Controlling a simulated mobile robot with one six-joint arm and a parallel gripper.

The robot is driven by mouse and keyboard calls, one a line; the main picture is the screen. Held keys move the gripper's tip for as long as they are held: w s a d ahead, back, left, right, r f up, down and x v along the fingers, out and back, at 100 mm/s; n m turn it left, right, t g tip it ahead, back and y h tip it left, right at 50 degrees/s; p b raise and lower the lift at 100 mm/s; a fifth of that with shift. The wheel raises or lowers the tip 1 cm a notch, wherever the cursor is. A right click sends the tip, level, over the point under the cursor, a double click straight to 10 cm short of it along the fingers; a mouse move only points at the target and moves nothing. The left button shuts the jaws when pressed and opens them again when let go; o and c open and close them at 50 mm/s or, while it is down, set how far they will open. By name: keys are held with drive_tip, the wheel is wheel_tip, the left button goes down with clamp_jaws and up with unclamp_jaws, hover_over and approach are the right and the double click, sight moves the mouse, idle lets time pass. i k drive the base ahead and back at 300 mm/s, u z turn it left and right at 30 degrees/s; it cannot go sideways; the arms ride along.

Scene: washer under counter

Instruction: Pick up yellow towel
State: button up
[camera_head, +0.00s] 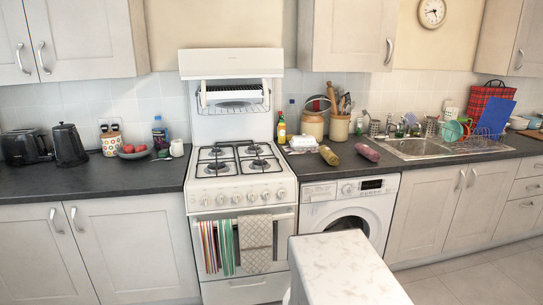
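A small rolled or bundled yellow-olive cloth-like item (329,155) lies on the dark counter above the washing machine, just right of the stove. It is the closest match to a yellow towel, but it is too small to be sure. A similar pinkish roll (367,152) lies to its right, apart from it. A striped towel (217,247) and a beige checked towel (256,244) hang on the oven door handle. My gripper is not in view.
The washing machine (351,207) stands under the counter with its door partly hidden by a white marbled block (345,265) in front. A white packet (303,144), utensil pots (339,127) and the sink (417,148) surround the rolls. Floor is clear at lower right.

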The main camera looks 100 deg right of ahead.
sight(326, 152)
drive_tip(key=u, duration=0.05)
drive_tip(key=k, duration=0.2)
drive_tip(key=z, duration=2.75)
drive_tip(key=i, duration=1)
drive_tip(key=z, duration=0.3)
